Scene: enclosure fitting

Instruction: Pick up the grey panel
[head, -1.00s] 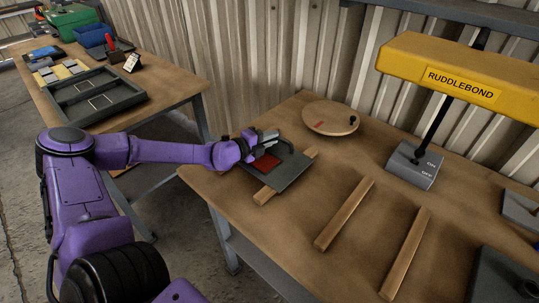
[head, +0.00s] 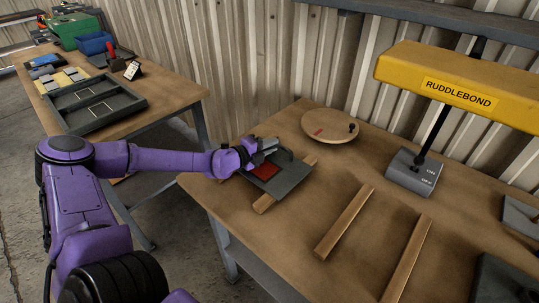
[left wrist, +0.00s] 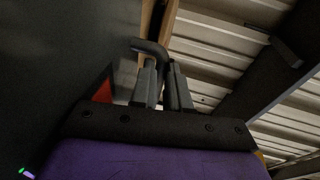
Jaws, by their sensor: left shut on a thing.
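The grey panel (head: 291,184) is a flat dark plate with a red patch (head: 264,170) and a dark curved handle (head: 286,154). It lies across a wooden batten (head: 264,204) at the left part of the workbench; I cannot tell whether it is slightly clear of the batten. My left gripper (head: 268,148) is at the panel's far edge, shut on its handle. In the left wrist view the two fingers (left wrist: 163,72) close about the handle (left wrist: 150,47), and the panel's dark face (left wrist: 55,55) fills the left. My right gripper is not in view.
Two bare battens (head: 345,222) (head: 408,262) lie to the right on the workbench (head: 300,250). A round wooden disc (head: 328,127) lies behind the panel. A side table with a grey tray (head: 112,112) stands at left.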

